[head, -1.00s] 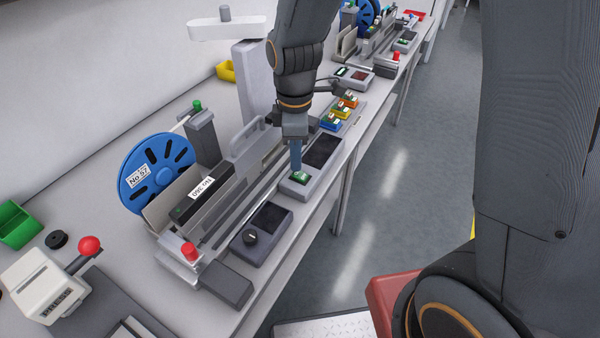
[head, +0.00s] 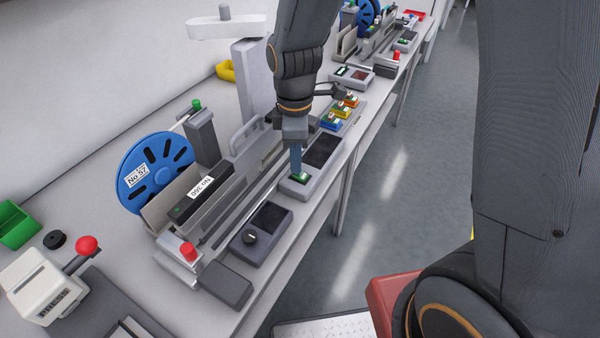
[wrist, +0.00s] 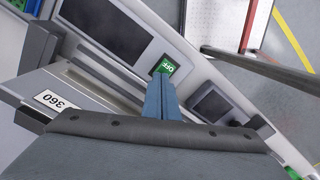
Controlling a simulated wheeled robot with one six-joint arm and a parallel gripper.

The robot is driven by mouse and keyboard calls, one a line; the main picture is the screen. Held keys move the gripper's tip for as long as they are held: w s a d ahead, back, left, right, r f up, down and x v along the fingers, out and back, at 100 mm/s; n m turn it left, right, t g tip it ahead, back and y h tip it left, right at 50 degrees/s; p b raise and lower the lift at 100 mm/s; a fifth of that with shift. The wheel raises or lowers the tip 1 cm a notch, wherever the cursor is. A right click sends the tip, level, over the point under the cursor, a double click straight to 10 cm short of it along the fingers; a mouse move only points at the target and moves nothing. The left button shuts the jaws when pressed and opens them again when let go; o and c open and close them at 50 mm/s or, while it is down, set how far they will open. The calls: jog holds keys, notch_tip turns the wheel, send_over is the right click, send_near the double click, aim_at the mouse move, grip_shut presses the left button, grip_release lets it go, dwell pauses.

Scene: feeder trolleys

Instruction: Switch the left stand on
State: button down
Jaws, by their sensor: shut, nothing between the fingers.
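In the wrist view the green switch (wrist: 167,66) shows letters that look like "OFF". My gripper (head: 296,171) points down, shut and empty, with its blue fingertips at the switch. The fingertips (wrist: 160,82) cover part of it in the wrist view, so I cannot tell whether they touch or press it.
A dark screen (head: 323,150) lies just behind the switch. Coloured blocks (head: 341,113) and another feeder stand farther along the bench. The aisle floor (head: 400,190) is clear.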

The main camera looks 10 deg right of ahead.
jog(key=shift+f, duration=0.3)
notch_tip(320, 180, up, 7)
jog(key=p, duration=0.6)
dwell(0.4)
dwell(0.4)
jog(key=s+d+m+t+b, duration=0.1)
jog(key=s+d+m+b, duration=0.4)
jog(key=d+m, duration=0.7)
jog(key=s+m, duration=0.2)
jog(key=m, duration=0.2)
jog(key=shift+s+d+f, duration=0.25)
jog(key=shift+s+d, duration=0.05)
jog(key=shift+d, duration=0.1)
